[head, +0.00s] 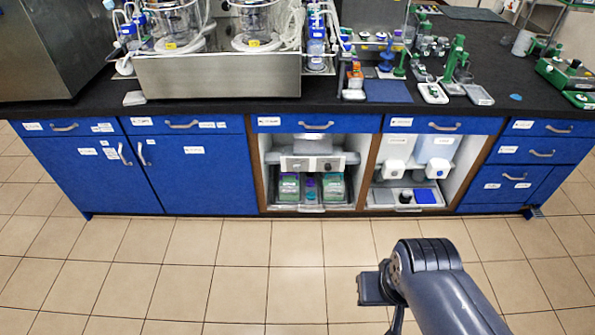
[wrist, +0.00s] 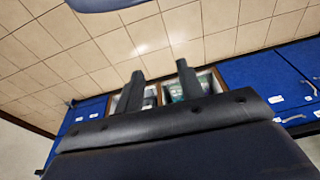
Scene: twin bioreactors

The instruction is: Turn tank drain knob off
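I cannot pick out a tank drain knob for certain. In the head view, two white containers (head: 397,170) with small round dark marks on their fronts stand in the right open cubby, too small to read as knobs. Two glass bioreactor vessels (head: 256,20) stand in a steel tray (head: 217,77) on the counter. In the wrist view, my gripper (wrist: 160,68) has its two dark fingers apart with nothing between them. The blue cabinets lie beyond it, well away from the fingers. In the head view, my arm is at the lower right, over the floor.
A black countertop (head: 330,110) carries tubing, bottles and green tools. Under it, blue cabinets (head: 200,175) flank two open cubbies. The left cubby holds a grey device (head: 313,164) above green-labelled bottles. The tiled floor (head: 220,255) before the cabinets is clear.

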